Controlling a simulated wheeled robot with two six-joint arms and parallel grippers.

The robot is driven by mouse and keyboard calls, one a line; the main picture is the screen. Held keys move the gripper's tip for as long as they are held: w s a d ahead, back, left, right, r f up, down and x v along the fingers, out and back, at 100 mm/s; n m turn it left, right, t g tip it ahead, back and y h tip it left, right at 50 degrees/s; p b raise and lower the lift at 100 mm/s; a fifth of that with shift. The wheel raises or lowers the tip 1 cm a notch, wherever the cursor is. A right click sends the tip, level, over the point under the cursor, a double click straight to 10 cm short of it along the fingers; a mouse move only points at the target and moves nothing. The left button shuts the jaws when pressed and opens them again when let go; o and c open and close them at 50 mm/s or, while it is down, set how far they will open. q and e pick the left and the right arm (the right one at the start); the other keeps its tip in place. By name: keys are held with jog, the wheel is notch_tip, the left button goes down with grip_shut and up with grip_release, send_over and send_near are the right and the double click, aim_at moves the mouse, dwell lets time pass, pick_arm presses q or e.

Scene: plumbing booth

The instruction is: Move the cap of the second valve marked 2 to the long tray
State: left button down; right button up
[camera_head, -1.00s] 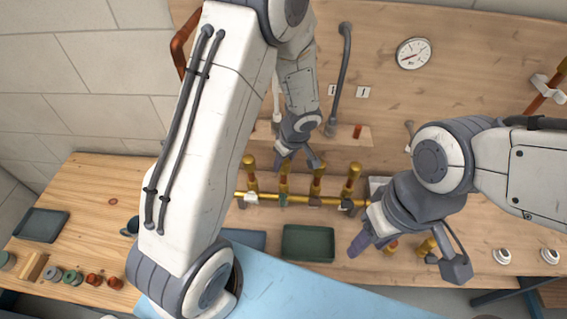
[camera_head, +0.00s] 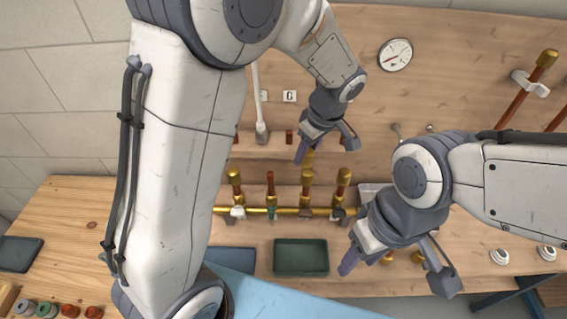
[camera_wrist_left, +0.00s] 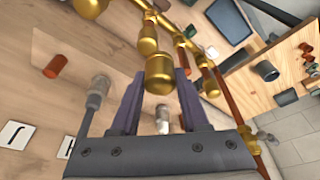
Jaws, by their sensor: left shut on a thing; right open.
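My left gripper (camera_head: 307,150) is shut on a gold cap (camera_wrist_left: 160,75), which sits between its fingers in the left wrist view. It is above the row of valves on the gold manifold pipe (camera_head: 290,211). The second valve from the left (camera_head: 270,185) shows a bare copper top. The first valve (camera_head: 235,180), third valve (camera_head: 307,180) and fourth valve (camera_head: 343,180) have gold tops. A dark green tray (camera_head: 300,271) and a blue-grey tray (camera_head: 238,258) lie in front of the manifold; I cannot tell which is the long one. My right gripper (camera_head: 395,268) is open and empty.
A wooden shelf (camera_head: 262,145) with small parts is on the back board, below a gauge (camera_head: 396,55). Another dark tray (camera_head: 18,253) is at the far left. My left arm hides much of the bench's left half.

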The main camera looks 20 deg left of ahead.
pick_arm(q)
jog(key=d+r, duration=0.1)
jog(key=d, duration=0.1)
notch_tip(320, 180, up, 5)
jog(key=p, duration=0.3)
send_over(312, 149)
jog(key=d, duration=0.1)
jog(key=shift+s+d, duration=0.2)
jog(key=shift+s, duration=0.05)
